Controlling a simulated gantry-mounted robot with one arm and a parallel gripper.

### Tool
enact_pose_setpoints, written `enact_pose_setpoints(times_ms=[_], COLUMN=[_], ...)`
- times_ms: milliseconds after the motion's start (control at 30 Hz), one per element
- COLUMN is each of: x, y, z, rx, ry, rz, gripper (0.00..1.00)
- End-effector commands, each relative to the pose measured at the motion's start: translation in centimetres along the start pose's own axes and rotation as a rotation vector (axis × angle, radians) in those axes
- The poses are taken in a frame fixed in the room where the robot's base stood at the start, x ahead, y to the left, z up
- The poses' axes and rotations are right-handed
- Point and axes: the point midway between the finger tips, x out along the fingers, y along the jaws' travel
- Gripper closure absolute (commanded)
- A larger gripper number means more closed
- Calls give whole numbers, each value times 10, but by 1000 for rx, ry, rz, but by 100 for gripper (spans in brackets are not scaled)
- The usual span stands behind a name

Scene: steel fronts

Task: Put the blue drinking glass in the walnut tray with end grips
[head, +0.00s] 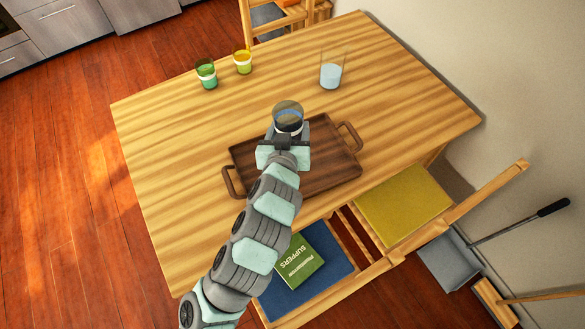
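The blue drinking glass (288,113) is see-through, with a dark blue lower part. It shows at the end of my arm, over the far edge of the walnut tray. My gripper (288,136) appears shut on the glass's near lower side; the fingertips are partly hidden by the glass. The walnut tray (333,178) is dark brown with a raised rim and a grip at each end, and lies on the wooden table. My arm covers part of its left half. The visible tray floor is empty. I cannot tell how high the glass is above it.
A green glass (207,75), a yellow glass (243,62) and a tall clear glass with pale contents (331,74) stand on the table's far part (170,120). A chair holding a green book (299,262) and a yellow-seated chair (403,205) are at the near side.

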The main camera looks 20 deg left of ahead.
Motion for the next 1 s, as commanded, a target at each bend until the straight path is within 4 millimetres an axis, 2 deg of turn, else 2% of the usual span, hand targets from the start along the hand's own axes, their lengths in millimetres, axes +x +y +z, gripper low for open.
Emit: enact_pose_setpoints(times_ms=[33, 133, 233, 333, 800, 1000], x=[4, 5, 5, 8, 55, 65], y=[-20, -44, -58, -62, -71, -74], z=[0, -4, -6, 4, 117, 142], rx=[5, 2, -2, -5, -5, -5], ry=[8, 7, 8, 5, 3, 6], rz=[-34, -77, -102, -109, -107, -110], gripper=[94, 94, 94, 94, 94, 94])
